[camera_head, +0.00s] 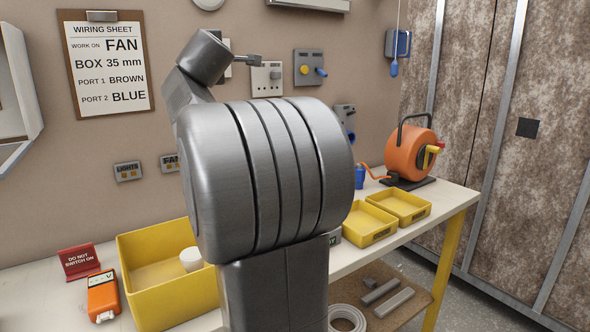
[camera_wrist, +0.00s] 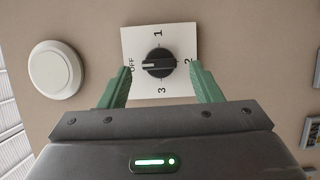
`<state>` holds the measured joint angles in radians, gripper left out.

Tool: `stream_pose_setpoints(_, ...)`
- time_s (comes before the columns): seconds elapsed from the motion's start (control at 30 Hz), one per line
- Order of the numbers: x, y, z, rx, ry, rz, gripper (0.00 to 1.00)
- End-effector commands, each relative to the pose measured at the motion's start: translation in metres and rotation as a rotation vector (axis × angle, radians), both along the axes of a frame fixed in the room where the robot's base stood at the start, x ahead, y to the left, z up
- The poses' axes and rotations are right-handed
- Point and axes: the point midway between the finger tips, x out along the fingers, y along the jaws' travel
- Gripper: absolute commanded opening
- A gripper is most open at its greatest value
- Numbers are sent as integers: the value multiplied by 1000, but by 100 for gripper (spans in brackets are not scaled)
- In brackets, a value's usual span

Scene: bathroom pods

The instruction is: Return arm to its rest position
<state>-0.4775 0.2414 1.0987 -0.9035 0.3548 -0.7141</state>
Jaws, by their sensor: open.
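My gripper (camera_wrist: 160,72) shows in the wrist view with its two green fingers open. They stand apart at either side of a black rotary knob (camera_wrist: 159,63) on a white plate (camera_wrist: 140,40) marked OFF, 1, 2 and 3. The knob's white mark points left, toward OFF. I cannot tell how far the fingertips are from the plate. In the head view my grey arm fills the middle, raised and folded toward the wall. It hides part of the wall and bench, and my fingers are not visible there.
The bench (camera_head: 440,197) holds a yellow bin (camera_head: 165,245), an orange tester (camera_head: 103,295), a red sign (camera_head: 79,261), yellow trays (camera_head: 369,225) and an orange cable reel (camera_head: 410,153). A wiring sheet (camera_head: 106,65) and several switches are on the wall. A round white fitting (camera_wrist: 56,69) is left of the knob.

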Motion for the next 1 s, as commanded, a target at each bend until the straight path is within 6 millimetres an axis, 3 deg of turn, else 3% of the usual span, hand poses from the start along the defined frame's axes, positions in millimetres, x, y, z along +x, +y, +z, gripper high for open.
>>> stream_pose_setpoints(0.2,21,4,1,-1,0,0,58)
stream_pose_setpoints(0.63,27,5,0,1,-1,0,58)
stream_pose_setpoints(0.83,19,4,0,0,-1,1,58)
stream_pose_setpoints(1.0,-2,0,-1,1,-1,1,58)
